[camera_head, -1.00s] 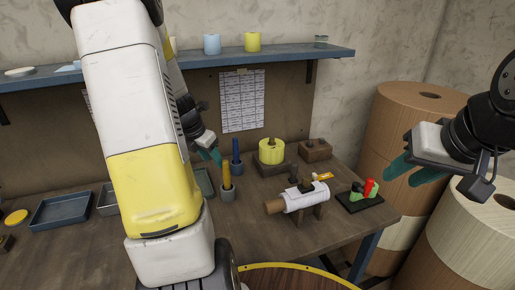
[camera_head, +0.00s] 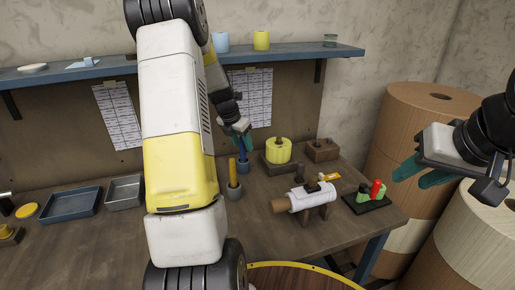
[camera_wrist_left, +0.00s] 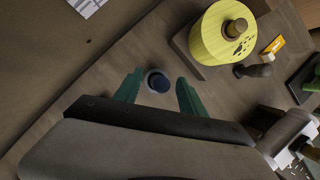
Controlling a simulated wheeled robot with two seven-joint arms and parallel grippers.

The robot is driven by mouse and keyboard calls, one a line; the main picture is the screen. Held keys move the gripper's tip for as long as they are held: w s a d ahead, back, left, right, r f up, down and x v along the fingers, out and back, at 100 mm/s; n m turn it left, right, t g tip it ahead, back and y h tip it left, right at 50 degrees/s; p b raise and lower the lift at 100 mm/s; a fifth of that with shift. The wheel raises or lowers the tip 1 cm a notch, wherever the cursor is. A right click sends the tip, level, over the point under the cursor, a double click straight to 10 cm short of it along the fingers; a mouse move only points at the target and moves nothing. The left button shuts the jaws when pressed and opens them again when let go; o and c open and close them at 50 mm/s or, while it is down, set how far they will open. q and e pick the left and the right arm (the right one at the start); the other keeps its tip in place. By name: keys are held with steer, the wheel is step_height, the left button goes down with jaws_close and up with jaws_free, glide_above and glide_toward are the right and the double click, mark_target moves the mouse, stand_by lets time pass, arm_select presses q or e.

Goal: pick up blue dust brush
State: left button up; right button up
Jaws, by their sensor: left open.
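The blue dust brush (camera_head: 242,151) stands upright in a small grey cup (camera_head: 243,167) on the workbench. My left gripper (camera_head: 242,133) is open, just above the brush's upper end. In the left wrist view, the brush (camera_wrist_left: 158,84) is seen end-on as a dark blue round inside the grey cup's rim. It lies between the two teal fingers of my left gripper (camera_wrist_left: 159,86), with gaps on both sides. My right gripper (camera_head: 423,172) is at the right, its teal fingers apart and empty.
A yellow-handled brush (camera_head: 232,172) stands in another cup in front. A yellow roll (camera_head: 277,150) on a wooden block is to the right, with a white roll (camera_head: 309,197) on a stand nearer. Trays (camera_head: 71,205) lie left. A blue shelf (camera_head: 110,70) is above.

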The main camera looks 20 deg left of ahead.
mark_target(244, 148)
arm_select(q)
steer(key=x, duration=0.4)
jaws_close()
steer(key=shift+r, duration=0.2)
step_height(244, 148, up, 2)
steer(key=shift+r, duration=0.2)
stand_by(0.7)
